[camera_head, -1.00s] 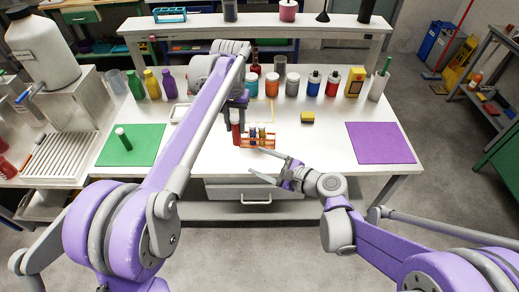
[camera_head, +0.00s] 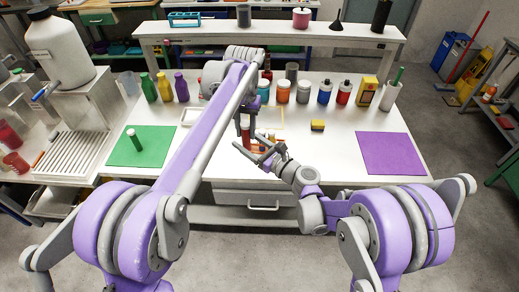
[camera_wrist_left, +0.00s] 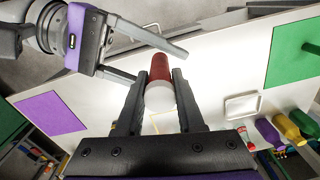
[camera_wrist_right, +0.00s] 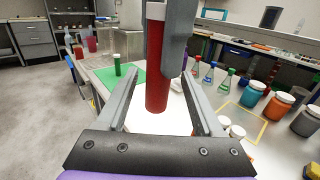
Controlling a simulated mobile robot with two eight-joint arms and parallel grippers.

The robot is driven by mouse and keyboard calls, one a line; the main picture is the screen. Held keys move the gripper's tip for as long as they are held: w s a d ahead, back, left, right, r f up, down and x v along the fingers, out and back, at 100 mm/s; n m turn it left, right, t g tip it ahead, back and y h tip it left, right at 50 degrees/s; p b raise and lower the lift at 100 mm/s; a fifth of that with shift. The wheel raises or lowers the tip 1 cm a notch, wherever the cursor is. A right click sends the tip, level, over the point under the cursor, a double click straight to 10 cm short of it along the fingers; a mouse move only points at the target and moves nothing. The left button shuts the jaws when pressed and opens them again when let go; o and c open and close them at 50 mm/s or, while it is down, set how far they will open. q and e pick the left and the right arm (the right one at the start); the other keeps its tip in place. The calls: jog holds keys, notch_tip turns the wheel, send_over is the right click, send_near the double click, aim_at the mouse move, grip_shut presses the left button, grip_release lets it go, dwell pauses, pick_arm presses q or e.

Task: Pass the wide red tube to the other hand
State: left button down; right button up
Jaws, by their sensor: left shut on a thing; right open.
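The wide red tube (camera_head: 246,139) has a pale cap and is held upright above the bench. It also shows in the left wrist view (camera_wrist_left: 160,68) and the right wrist view (camera_wrist_right: 157,92). My left gripper (camera_head: 244,120) is shut on its upper part; in the left wrist view its fingers (camera_wrist_left: 160,80) lie on both sides of the tube. My right gripper (camera_head: 259,153) is open, with its fingers (camera_wrist_right: 157,88) on either side of the lower tube and gaps showing. The small tube rack is mostly hidden behind my right gripper in the head view.
A green mat (camera_head: 120,152) with a green tube (camera_head: 133,135) lies left, a purple mat (camera_head: 392,154) right. Several bottles, including an orange one (camera_head: 283,92), stand along the back. A yellow sponge (camera_head: 317,125) lies right of the grippers. The bench front right is clear.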

jog(key=x, duration=0.3)
jog(key=shift+w+a, duration=0.1)
grip_shut()
pick_arm(q)
jog(key=shift+c, duration=2.2)
grip_release()
